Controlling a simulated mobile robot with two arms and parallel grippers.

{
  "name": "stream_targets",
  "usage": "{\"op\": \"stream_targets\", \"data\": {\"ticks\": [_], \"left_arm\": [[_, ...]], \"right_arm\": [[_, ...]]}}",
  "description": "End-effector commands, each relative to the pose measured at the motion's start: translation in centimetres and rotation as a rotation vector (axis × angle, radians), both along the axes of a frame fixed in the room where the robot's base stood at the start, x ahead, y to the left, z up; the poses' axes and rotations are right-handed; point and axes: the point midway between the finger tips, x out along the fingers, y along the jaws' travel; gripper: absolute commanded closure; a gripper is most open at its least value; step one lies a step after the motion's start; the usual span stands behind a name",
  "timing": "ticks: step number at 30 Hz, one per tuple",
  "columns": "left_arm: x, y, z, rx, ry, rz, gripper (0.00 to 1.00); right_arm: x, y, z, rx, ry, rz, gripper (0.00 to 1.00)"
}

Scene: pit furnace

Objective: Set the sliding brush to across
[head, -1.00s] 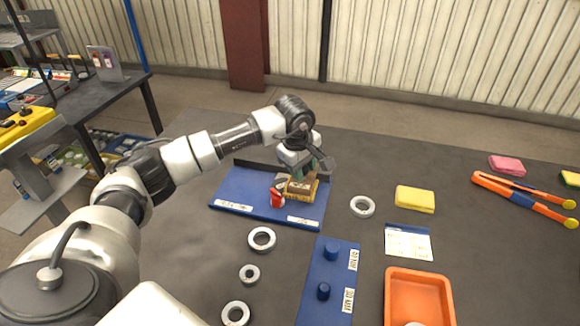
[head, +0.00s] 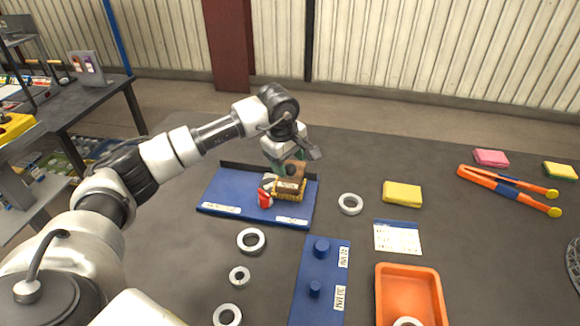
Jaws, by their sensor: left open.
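The sliding brush (head: 290,190), with a brown top and yellow bristles, sits on the right part of a blue board (head: 228,190) with white labels along its front edge. A small red part (head: 265,199) with a grey top stands at the brush's left side. My left gripper (head: 290,172) is open, pointing down over the brush from behind. Its fingers overlap the brush's top in this view, and I cannot tell whether they touch it. The gripper and wrist hide part of the brush and the board's back edge. My right gripper is not in view.
A blue plate with two pegs (head: 325,270) lies in front of the board. Several grey rings (head: 251,241) lie around it. An orange tray (head: 411,290), a yellow sponge (head: 402,193), a card (head: 398,238) and orange tongs (head: 510,190) are on the right. Grey table between them is clear.

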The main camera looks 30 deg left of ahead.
Motion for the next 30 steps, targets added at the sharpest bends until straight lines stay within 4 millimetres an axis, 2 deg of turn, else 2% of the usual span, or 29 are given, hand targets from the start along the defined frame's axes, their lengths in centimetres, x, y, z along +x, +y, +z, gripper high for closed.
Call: {"op": "stream_targets", "data": {"ticks": [6, 12, 18, 30], "left_arm": [[-0.8, 0.3, 4.6, 0.000, -0.006, 0.000, 0.40], [-1.3, 0.5, 7.4, 0.000, -0.004, 0.002, 0.40], [-1.5, 0.5, 8.3, -0.001, -0.001, 0.002, 0.40], [-1.5, 0.5, 8.2, 0.000, -0.001, 0.001, 0.40]], "right_arm": [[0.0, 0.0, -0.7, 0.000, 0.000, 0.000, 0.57], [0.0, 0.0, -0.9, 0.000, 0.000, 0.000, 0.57], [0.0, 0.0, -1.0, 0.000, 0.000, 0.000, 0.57], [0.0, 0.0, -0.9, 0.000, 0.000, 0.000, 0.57]]}}
